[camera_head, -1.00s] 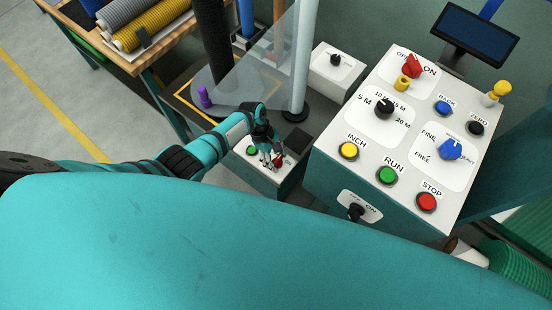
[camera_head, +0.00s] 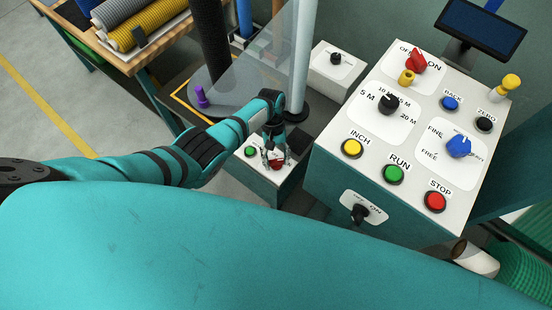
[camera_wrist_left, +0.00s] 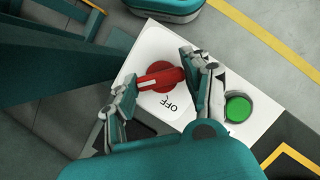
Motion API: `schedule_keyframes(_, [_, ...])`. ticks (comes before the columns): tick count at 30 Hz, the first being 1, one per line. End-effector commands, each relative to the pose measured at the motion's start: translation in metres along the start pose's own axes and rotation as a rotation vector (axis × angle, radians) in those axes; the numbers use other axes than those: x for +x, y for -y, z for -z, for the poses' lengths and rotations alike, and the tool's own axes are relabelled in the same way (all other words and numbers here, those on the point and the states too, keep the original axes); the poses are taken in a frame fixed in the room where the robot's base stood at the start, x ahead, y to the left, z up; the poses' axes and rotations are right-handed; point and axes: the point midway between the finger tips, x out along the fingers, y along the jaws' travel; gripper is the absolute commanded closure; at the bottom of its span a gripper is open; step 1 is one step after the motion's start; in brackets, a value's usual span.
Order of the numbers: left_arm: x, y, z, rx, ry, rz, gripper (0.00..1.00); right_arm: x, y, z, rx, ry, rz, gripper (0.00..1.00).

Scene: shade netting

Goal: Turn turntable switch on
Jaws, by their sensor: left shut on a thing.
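The turntable switch is a red rotary knob (camera_wrist_left: 160,79) on a white plate marked OFF, seen in the left wrist view. In the head view the red knob (camera_head: 276,163) sits on top of a low white-topped box (camera_head: 284,182), partly hidden by my gripper. My left gripper (camera_wrist_left: 160,72) is at the knob, with one finger on each side, shut on it. The knob's handle lies across between the fingers, slightly tilted. In the head view my left gripper (camera_head: 270,150) points down onto the box. My right gripper is not in view.
A green button (camera_wrist_left: 238,109) sits beside the knob plate. The large control console (camera_head: 410,130) with several knobs and buttons stands to the right. A pale upright post (camera_head: 300,60) and the round turntable plate (camera_head: 225,90) stand behind my arm.

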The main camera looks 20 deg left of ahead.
Motion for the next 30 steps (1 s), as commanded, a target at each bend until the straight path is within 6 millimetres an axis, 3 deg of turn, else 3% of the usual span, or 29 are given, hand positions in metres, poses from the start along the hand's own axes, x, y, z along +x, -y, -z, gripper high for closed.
schedule_keyframes(20, [-0.0006, -0.0004, 0.0009, 0.058, -0.004, 0.023, 0.83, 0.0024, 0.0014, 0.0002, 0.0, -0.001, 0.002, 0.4])
schedule_keyframes(21, [-0.0006, -0.0004, 0.0009, 0.057, -0.004, 0.023, 0.47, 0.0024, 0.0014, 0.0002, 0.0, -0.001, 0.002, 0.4])
schedule_keyframes(26, [-0.0005, -0.0004, 0.0007, 0.056, -0.003, 0.023, 0.27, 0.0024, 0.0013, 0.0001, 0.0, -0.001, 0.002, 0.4])
schedule_keyframes(30, [-0.0004, -0.0003, 0.0005, 0.055, -0.002, 0.023, 0.27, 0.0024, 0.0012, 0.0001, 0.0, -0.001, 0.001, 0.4])
